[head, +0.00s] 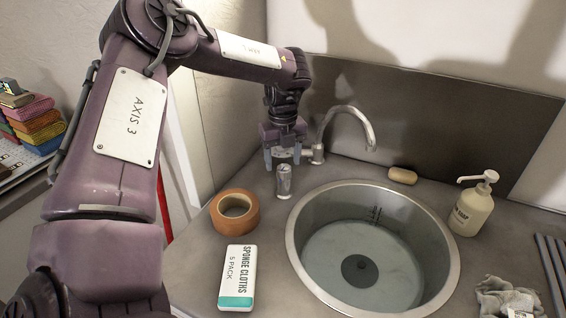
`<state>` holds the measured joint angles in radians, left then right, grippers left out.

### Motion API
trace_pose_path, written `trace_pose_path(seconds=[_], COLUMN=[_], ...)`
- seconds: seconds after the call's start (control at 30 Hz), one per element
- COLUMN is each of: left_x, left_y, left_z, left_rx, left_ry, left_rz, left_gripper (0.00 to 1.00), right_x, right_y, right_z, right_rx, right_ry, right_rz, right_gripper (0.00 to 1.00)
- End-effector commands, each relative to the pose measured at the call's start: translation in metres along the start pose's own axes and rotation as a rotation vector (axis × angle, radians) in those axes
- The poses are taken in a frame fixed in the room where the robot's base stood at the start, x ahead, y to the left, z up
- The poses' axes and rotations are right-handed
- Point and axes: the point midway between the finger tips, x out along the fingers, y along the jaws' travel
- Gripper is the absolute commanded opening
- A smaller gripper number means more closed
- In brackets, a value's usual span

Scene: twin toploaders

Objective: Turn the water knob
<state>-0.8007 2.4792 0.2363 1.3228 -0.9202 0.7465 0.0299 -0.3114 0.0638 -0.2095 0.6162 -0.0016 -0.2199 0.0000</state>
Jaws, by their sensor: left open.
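A short metal post (284,182), which looks like the water knob, stands on the counter at the back left of the sink. The curved metal faucet (347,112) rises just behind it to the right, with its spout over the basin. My left gripper (282,158) points down with its two fingers apart, close to the top of the post. I cannot tell whether the fingers touch it or sit behind it. My right gripper is not in view.
The round steel sink (297,262) fills the middle right. A tape roll (220,222) and a sponge cloths box (237,278) lie left of it.

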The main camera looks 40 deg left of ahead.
Motion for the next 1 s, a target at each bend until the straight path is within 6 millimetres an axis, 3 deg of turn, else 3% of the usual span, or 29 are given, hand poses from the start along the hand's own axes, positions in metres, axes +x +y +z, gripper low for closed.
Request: trace_pose_path(seconds=[0.2,0.5,0.83,1.0], left_x=[0.020,0.022,0.022,0.026], left_y=[0.000,0.000,0.000,-0.001], left_z=[0.000,0.000,0.000,0.000], left_rx=[0.000,-0.001,-0.001,-0.040], left_ry=[0.002,0.000,0.000,-0.001], left_rz=[0.000,-0.001,-0.001,-0.002], left_gripper=[0.60,0.59,0.16,0.16], right_x=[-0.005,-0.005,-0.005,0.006], right_y=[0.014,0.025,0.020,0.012], right_z=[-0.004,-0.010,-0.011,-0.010], right_rx=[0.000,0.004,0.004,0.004], right_ry=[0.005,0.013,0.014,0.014], right_rz=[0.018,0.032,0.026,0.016], right_gripper=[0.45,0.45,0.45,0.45])
